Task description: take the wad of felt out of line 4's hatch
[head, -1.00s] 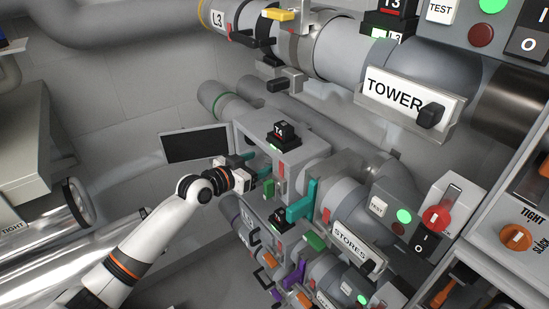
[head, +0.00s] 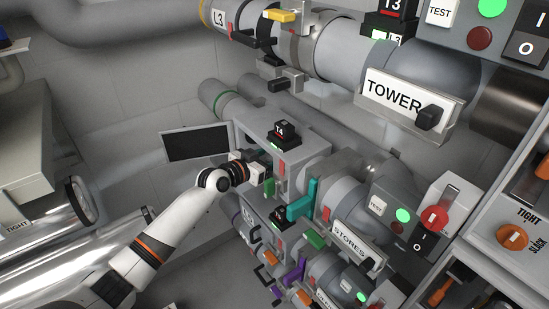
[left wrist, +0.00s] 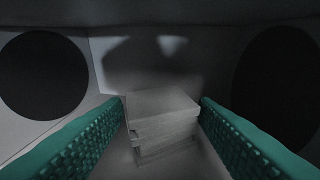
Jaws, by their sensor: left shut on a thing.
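Line 4's housing is the grey box (head: 312,152) with a black T4 tag (head: 284,131) on top. Its hatch door (head: 195,143) stands open to the left with a dark face. My left gripper (head: 262,160) reaches into the hatch opening, and its fingers are mostly hidden there in the head view. In the left wrist view, the wad of felt (left wrist: 162,104), a pale grey layered block, sits between the two teal ridged fingers, and the gripper is shut on it inside the box. My right gripper is not in view.
A dark round opening (left wrist: 44,76) shows on the left inner wall, another (left wrist: 278,88) on the right. The L3 pipe (head: 340,47) runs above.

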